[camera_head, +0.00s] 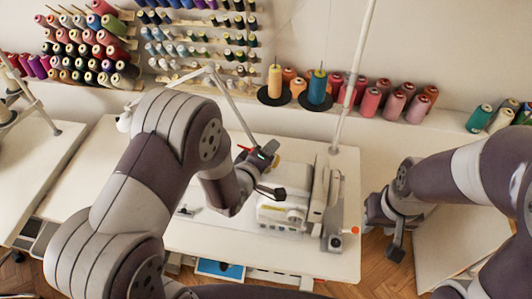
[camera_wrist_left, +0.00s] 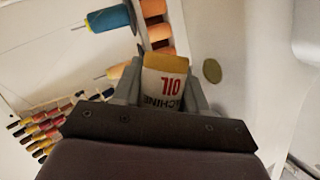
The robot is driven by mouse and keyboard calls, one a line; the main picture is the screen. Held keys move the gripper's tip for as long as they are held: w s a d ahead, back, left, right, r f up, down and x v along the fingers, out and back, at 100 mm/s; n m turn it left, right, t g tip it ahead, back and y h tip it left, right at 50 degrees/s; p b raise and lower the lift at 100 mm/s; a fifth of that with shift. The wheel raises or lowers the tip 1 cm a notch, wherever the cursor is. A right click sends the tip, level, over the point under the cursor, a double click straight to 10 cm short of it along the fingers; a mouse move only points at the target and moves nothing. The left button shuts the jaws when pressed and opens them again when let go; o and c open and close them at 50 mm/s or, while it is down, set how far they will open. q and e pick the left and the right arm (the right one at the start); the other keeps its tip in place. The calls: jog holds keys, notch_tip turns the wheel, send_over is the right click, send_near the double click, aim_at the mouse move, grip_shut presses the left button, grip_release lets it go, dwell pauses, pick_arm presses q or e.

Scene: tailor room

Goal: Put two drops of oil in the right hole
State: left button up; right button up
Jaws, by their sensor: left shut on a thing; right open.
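My left gripper (camera_head: 268,172) is over the back of the white sewing machine (camera_head: 268,218). In the left wrist view, my left gripper (camera_wrist_left: 165,85) is shut on an oil bottle (camera_wrist_left: 163,88) with a white label reading "MACHINE OIL" upside down and a yellow-brown end. The bottle is hard to make out in the head view. A dull olive oval (camera_wrist_left: 212,70), perhaps a hole, shows on a pale surface right of the bottle, apart from it. I cannot tell whether it is the right hole. My right gripper (camera_head: 392,232) is open and empty, right of the sewing table.
The sewing table (camera_head: 215,238) is white, with bare room left of the machine. A thin white pole (camera_head: 352,75) rises behind the machine. Thread cones, including a blue one (camera_head: 318,88), line the back ledge. Thread racks (camera_head: 205,45) hang on the wall.

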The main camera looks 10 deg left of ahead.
pick_arm(q)
jog(key=shift+s+d+f+n+h, duration=0.1)
jog(key=shift+s+f+n+h, duration=0.05)
jog(key=shift+f+n+h, duration=0.15)
jog(key=shift+w+d+f+n+t+h+b, duration=0.3)
jog(key=shift+d+n+h+b, duration=0.15)
jog(key=shift+n+b, duration=0.5)
jog(key=shift+r, duration=0.3)
jog(key=shift+s+n+h, duration=0.25)
jog(key=shift+s+n, duration=0.1)
jog(key=shift+w, duration=0.1)
jog(key=shift+b, duration=0.3)
